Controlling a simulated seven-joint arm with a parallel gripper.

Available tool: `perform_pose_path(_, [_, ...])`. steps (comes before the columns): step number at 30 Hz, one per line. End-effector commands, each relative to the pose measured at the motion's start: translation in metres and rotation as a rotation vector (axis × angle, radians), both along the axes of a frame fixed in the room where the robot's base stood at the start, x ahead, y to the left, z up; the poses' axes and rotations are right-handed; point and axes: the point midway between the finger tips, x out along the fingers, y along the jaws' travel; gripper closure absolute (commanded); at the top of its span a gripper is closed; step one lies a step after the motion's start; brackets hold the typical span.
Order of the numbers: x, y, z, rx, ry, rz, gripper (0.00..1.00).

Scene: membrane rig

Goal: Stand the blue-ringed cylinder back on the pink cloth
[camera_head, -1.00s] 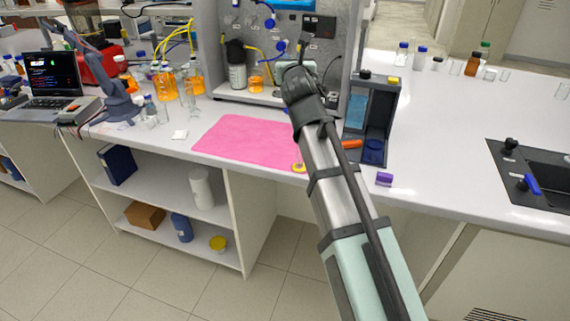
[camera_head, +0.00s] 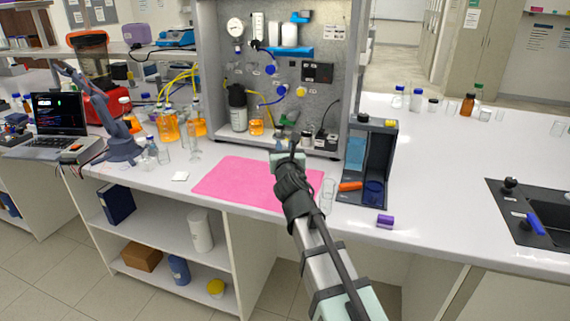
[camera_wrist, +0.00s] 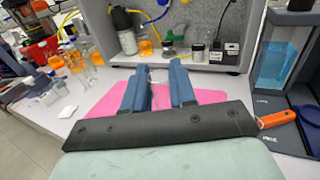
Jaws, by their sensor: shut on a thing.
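The pink cloth (camera_head: 235,182) lies flat on the white bench in front of the rig. It also shows below and beside the fingers in the wrist view (camera_wrist: 103,100). My gripper (camera_wrist: 161,66) has its two blue-grey fingers shut on a clear, glassy cylinder (camera_wrist: 159,77), seen only in part between them. I cannot make out its blue ring, its foot or how far it is above the cloth. In the head view, my wrist hides the fingers and the held cylinder; the hand is over the right part of the cloth.
Clear glassware (camera_head: 328,196) is by the cloth's right edge. A dark open-fronted holder (camera_head: 385,165) with an orange-handled tool (camera_head: 350,186) stands farther right. A purple block (camera_head: 385,221) lies near the front edge. Flasks of orange liquid (camera_head: 168,126) stand back left.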

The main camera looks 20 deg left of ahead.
Motion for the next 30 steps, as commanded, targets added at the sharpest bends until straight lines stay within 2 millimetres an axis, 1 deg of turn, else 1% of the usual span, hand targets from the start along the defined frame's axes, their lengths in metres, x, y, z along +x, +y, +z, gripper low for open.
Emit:
perform_pose_path(1, [0.000,0.000,-0.004,-0.001,0.001,0.000,1.00])
perform_pose_path(7, [0.000,0.000,-0.013,0.000,0.000,-0.001,1.00])
perform_pose_path(15, [0.000,0.000,-0.043,-0.002,0.000,-0.001,1.00])
perform_pose_path(18, [0.000,0.000,-0.050,0.000,0.000,0.000,1.00])
perform_pose_path(30, [0.000,0.000,-0.053,0.000,0.000,0.000,1.00])
